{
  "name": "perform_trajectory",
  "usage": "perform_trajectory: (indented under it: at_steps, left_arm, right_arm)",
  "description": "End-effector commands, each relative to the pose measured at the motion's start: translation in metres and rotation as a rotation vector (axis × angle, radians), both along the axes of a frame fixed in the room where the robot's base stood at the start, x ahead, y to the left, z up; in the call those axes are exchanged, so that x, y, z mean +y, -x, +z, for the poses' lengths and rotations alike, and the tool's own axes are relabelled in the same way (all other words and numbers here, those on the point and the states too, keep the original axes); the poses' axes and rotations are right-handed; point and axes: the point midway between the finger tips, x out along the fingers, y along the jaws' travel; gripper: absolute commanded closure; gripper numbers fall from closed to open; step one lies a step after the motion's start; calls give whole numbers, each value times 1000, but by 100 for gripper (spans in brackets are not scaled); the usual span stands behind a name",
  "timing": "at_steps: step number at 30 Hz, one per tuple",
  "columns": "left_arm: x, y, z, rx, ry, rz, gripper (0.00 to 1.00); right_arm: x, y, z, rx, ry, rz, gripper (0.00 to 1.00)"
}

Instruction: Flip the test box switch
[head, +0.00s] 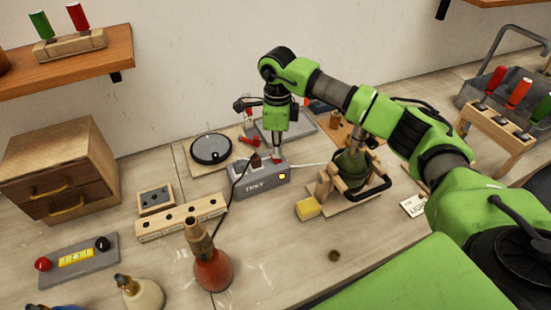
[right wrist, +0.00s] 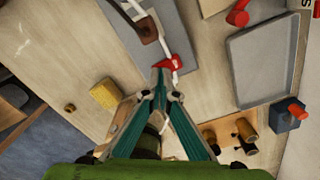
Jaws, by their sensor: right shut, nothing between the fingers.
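The grey test box (head: 252,184), marked TEST, sits mid-table in the head view. A small yellow indicator (head: 282,176) shows on its front. A brown plug (head: 255,160) with a dark cable stands at its top. My right gripper (head: 277,153) points down over the box's right end, its fingers shut and empty. In the right wrist view, the red switch (right wrist: 170,63) is right at the fingertips (right wrist: 160,76). I cannot tell whether they touch, and the fingers partly hide it in the head view. My left gripper is out of view.
A green lamp part (head: 352,166) in a wooden stand and a yellow sponge (head: 307,208) are right of the box. A round black disc (head: 211,148) lies behind left. A slotted wooden block (head: 182,218) and a red-orange bottle (head: 213,270) stand in front. The front right tabletop is fairly clear.

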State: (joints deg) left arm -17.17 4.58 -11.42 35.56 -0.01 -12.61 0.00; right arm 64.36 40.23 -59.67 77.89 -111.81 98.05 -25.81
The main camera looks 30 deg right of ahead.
Motion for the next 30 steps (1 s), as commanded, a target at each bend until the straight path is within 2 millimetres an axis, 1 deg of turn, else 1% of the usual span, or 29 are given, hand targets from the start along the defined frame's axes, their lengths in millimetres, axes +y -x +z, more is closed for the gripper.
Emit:
perform_trajectory:
  at_steps: [30]
  left_arm:
    - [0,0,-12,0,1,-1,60]
  right_arm:
    - [0,0,-17,0,0,0,100]
